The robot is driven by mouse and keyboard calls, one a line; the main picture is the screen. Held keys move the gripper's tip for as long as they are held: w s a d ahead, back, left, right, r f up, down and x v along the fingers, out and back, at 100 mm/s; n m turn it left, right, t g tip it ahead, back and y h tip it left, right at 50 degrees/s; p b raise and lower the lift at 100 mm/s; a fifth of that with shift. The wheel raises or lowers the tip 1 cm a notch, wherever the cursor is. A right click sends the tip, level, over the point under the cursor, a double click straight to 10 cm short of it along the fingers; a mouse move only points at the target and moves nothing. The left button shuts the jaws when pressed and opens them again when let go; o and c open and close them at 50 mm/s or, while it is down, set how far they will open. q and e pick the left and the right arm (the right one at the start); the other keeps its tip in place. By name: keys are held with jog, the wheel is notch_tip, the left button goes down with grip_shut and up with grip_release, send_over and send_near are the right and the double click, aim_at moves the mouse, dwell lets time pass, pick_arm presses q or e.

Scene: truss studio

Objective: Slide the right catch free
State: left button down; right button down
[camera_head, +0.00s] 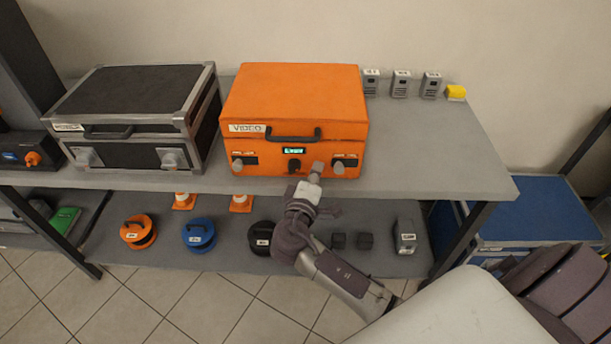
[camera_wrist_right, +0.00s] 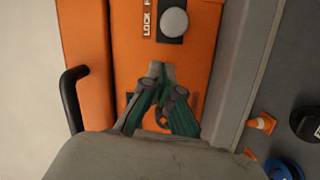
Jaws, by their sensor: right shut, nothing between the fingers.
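The orange case (camera_head: 293,98) labelled VIDEO stands closed on the grey bench, with a dark handle on its front. Its right catch (camera_head: 339,168) is a grey round knob on a dark plate; the catch also shows in the right wrist view (camera_wrist_right: 173,22), beside the letters LOCK. The left catch (camera_head: 237,164) sits at the other end of the front. My right gripper (camera_head: 317,170) is shut and empty in front of the case, just left of the right catch. In the wrist view the fingertips (camera_wrist_right: 161,70) are apart from the knob. My left gripper is out of view.
A black case (camera_head: 135,95) with silver edges stands to the left. Several small grey units (camera_head: 401,84) and a yellow block (camera_head: 456,92) stand at the back right. The bench top (camera_head: 440,150) right of the orange case is clear. Cable reels and cones fill the lower shelf.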

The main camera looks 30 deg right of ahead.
aim_at(342, 169)
jog(key=shift+s+d, duration=0.6)
jog(key=shift+d, duration=0.2)
jog(key=shift+s+d+f, duration=0.1)
jog(key=shift+d+f, duration=0.05)
jog(key=shift+f, duration=0.05)
jog(key=shift+s+d+p, duration=0.15)
jog(key=shift+s+d, duration=0.35)
jog(key=shift+d, duration=0.3)
jog(key=shift+s+d+p, duration=0.15)
jog(key=shift+s+d, duration=0.3)
jog(key=shift+d, duration=0.3)
jog(key=shift+w+r, duration=0.1)
